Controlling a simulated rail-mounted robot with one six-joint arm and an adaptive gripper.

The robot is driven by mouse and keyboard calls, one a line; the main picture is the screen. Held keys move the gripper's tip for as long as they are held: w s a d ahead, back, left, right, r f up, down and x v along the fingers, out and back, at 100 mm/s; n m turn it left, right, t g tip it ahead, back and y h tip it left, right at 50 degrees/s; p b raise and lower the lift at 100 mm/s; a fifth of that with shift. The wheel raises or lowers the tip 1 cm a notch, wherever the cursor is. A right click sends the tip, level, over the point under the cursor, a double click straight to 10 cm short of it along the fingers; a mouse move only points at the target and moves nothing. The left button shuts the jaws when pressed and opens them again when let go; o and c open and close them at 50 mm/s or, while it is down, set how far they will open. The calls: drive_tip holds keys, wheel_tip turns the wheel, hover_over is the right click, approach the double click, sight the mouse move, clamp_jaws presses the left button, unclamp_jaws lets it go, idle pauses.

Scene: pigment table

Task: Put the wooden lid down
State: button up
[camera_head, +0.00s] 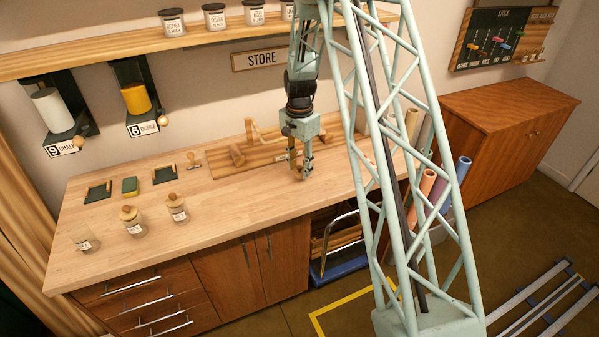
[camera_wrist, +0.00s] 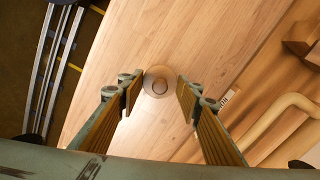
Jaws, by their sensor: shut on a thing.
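My gripper (camera_head: 300,167) points down over the right part of the wooden worktop (camera_head: 215,205). In the wrist view its two fingers (camera_wrist: 157,92) stand on either side of the wooden lid (camera_wrist: 160,80), a small pale round disc with a knob, and are shut on it. Wood-coloured worktop lies below the lid; I cannot tell the gap between them. At the left front, one jar (camera_head: 84,240) shows no lid. Two jars (camera_head: 132,222) (camera_head: 177,208) beside it have round wooden lids.
Behind my gripper stands a wooden rack-like fixture (camera_head: 250,152) with a curved handle, seen right in the wrist view (camera_wrist: 286,118). The middle worktop is clear.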

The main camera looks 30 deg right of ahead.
sight(299, 167)
drive_tip(key=shift+f, duration=1.15)
drive_tip(key=shift+f, duration=0.15)
drive_tip(key=o, duration=0.7)
drive_tip(key=shift+c, duration=0.2)
wheel_tip(299, 167, up, 12)
drive_tip(key=shift+f, duration=0.15)
drive_tip(key=shift+r, duration=0.3)
drive_tip(key=shift+r, duration=0.15)
